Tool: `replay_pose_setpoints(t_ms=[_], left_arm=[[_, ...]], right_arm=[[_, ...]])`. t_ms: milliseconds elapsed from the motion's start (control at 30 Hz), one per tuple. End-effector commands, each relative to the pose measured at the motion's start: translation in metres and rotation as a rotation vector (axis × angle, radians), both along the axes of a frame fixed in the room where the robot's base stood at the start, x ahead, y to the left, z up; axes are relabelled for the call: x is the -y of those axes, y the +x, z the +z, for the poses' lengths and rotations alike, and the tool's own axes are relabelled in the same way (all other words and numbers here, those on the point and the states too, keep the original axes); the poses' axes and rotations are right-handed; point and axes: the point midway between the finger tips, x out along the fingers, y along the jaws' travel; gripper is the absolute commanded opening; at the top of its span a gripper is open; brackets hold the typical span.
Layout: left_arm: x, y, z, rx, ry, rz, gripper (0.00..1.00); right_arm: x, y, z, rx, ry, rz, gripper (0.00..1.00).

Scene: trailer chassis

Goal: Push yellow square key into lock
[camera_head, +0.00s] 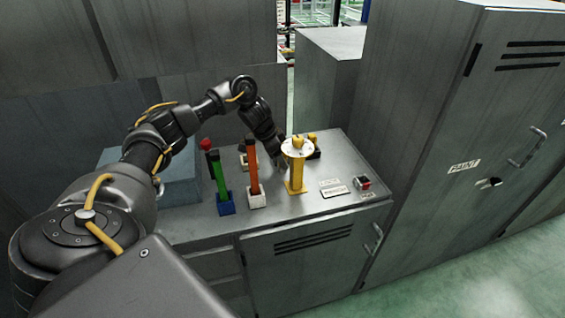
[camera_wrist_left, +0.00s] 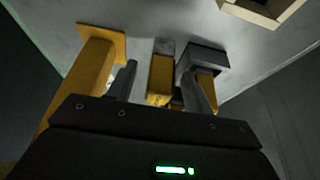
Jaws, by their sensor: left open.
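My left gripper (camera_head: 279,158) reaches over the console top, just left of the yellow stand; its fingertips are partly hidden there. In the left wrist view, the open fingers (camera_wrist_left: 161,68) stand on either side of a yellow square bar (camera_wrist_left: 160,82), probably the key; I cannot tell whether they touch it. A grey block (camera_wrist_left: 207,58), possibly the lock, is beside the right finger, with another yellow piece (camera_wrist_left: 207,97) below it. In the head view, a yellow piece (camera_head: 312,137) and a dark block show behind the stand. My right gripper is not in view.
The yellow stand (camera_head: 296,178) with a white round top is close to my left gripper. Green (camera_head: 219,178) and orange (camera_head: 253,168) bars stand upright in blue and white bases. A red button box (camera_head: 364,183) is at front right. Tall grey cabinets (camera_head: 450,150) rise on the right.

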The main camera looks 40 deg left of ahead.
Motion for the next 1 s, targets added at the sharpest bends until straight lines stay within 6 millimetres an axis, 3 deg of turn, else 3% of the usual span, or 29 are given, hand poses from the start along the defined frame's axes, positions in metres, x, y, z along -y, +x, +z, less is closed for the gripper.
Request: replay_pose_setpoints(t_ms=[133, 500, 800, 1000], left_arm=[[0.0, 0.0, 0.0, 0.0, 0.0, 0.0, 0.51], [0.0, 0.0, 0.0, 0.0, 0.0, 0.0, 0.02], [-0.001, -0.001, 0.002, 0.001, 0.0, 0.0, 0.0], [-0.009, -0.011, 0.014, 0.005, 0.0, 0.001, 0.0]], right_arm=[[0.002, 0.0, 0.0, 0.0, -0.003, 0.001, 0.36], [0.004, -0.001, 0.0, -0.001, -0.005, 0.002, 0.36], [0.004, -0.001, -0.001, -0.001, -0.005, 0.002, 0.36], [0.002, -0.001, -0.007, -0.002, -0.002, 0.001, 0.36]])
